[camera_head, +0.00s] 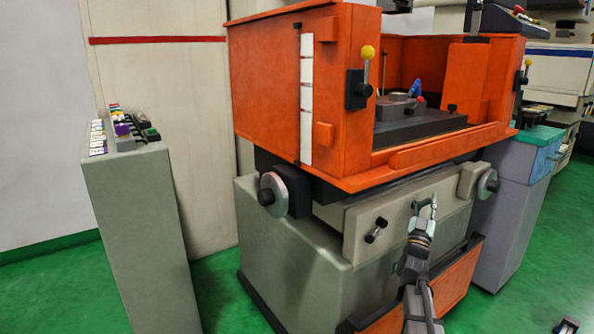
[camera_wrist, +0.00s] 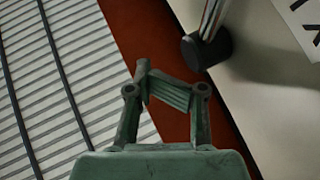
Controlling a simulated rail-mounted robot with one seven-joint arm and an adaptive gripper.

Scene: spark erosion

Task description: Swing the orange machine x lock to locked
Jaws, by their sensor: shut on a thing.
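The orange machine (camera_head: 275,85) stands on a grey base. My gripper (camera_head: 430,208) is at the pale front panel below the orange tank, right of a small black-knobbed lever (camera_head: 377,230). In the wrist view my gripper (camera_wrist: 170,90) has its fingers folded together. Just past the fingertips, to the right, is the x lock lever, a bright metal rod with a black round end (camera_wrist: 205,50). A dark X mark (camera_wrist: 310,28) is on the pale panel to its right. My gripper is shut on the lever; the contact is not clearly visible, and I cannot read the lever's position.
Handwheels (camera_head: 282,193) sit left and right of the panel. A grey pedestal with a button panel (camera_head: 125,130) stands at the left. A grey cabinet (camera_head: 520,185) is close at the right.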

